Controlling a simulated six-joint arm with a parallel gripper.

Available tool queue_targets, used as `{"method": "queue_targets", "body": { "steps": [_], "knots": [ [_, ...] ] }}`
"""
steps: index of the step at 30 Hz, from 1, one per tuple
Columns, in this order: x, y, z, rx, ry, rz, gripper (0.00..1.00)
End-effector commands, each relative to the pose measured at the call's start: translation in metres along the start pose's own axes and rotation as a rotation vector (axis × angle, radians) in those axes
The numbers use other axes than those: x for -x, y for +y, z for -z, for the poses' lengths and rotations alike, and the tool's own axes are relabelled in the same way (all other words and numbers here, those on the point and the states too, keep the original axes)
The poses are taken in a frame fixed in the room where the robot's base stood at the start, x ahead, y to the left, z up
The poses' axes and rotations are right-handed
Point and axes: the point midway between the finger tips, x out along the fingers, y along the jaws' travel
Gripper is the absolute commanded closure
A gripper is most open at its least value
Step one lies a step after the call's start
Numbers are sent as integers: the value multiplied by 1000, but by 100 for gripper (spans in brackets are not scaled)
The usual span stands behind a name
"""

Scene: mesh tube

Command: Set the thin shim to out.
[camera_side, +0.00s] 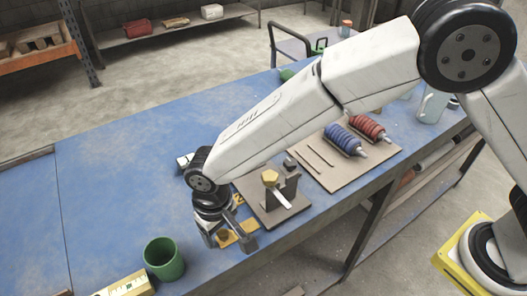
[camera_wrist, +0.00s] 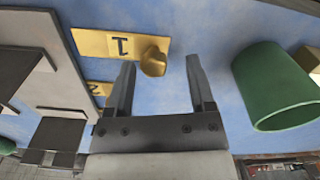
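In the side view a yellow plate (camera_side: 226,238) shows by the fingers. I cannot tell from the pictures which plate is the thin shim. My gripper (camera_wrist: 162,85) is open and empty, pointing down. In the wrist view the knob appears between and just beyond the fingertips. My gripper also shows in the side view (camera_side: 231,241).
A grey fixture with a yellow-topped handle (camera_side: 270,178) stands on a brown board (camera_side: 286,211) beside my gripper. A green cup (camera_side: 164,260) stands close on the other side. Another board (camera_side: 325,178) holds blue and red ribbed parts.

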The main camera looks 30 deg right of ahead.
Motion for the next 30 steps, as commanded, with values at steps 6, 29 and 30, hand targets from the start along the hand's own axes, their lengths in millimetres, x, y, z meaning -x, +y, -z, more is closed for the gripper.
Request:
{"method": "queue_targets", "body": {
  "steps": [6, 29, 30],
  "knots": [
    [1, 1, 0, 0, -2, -2, 31],
    [76, 0, 0, 0, 0, 0, 31],
    [77, 0, 0, 0, 0, 0, 31]
  ]
}}
